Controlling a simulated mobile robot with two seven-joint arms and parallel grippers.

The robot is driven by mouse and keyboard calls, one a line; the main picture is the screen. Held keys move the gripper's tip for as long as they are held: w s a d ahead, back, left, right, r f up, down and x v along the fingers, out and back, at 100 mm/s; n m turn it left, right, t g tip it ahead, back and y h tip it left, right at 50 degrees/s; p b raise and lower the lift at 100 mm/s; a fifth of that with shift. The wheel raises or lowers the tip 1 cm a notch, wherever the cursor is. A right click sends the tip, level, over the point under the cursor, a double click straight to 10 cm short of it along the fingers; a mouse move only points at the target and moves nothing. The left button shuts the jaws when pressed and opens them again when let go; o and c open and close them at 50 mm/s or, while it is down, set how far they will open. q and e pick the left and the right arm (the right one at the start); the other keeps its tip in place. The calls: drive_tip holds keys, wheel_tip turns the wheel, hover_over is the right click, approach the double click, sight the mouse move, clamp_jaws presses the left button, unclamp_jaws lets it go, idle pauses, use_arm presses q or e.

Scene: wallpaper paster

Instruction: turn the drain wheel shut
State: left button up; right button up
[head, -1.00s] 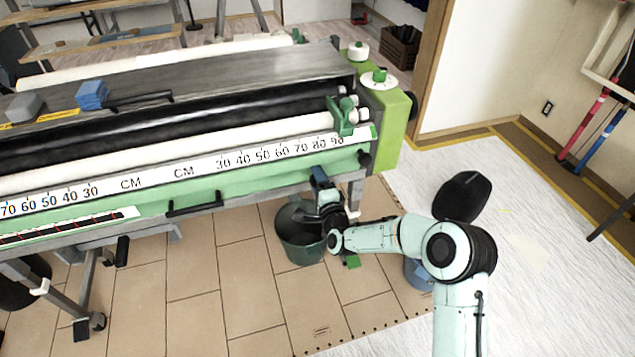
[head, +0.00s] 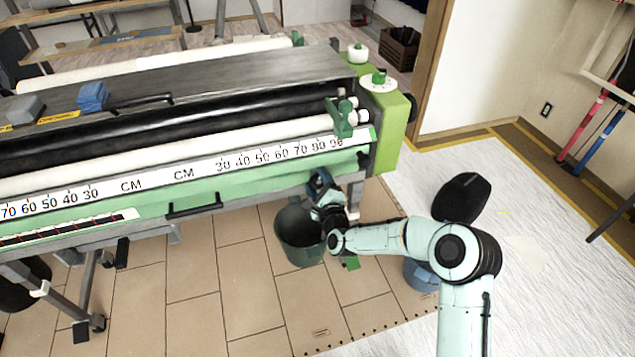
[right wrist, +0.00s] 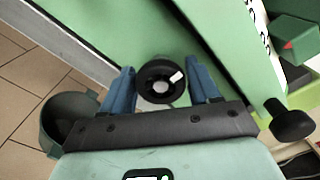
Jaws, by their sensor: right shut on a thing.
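The drain wheel (right wrist: 151,91) is a small round black knob with a pale centre and a white mark on its rim. It sits on the green side of the wallpaper paster (head: 245,172). My right gripper (right wrist: 162,84) has its two blue fingers on either side of the wheel and is shut on it. In the head view my right gripper (head: 320,184) is under the machine's front edge near its right end, and the wheel is hidden there. My left gripper is not in view.
A dark green bucket (head: 300,248) stands on the floor below my right gripper and also shows in the right wrist view (right wrist: 53,130). A black knob (right wrist: 292,119) sticks out beside the gripper. A blue bucket (head: 419,275) is partly behind my right arm.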

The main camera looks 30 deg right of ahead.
idle(0.3)
drive_tip(key=o, duration=1)
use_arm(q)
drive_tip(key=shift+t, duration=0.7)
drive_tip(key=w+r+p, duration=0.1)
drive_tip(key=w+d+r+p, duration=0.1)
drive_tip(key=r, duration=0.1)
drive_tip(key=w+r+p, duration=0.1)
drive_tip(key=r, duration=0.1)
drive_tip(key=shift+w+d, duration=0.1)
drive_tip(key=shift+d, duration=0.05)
use_arm(e)
drive_tip(key=v, duration=1.3)
drive_tip(key=shift+s, duration=0.25)
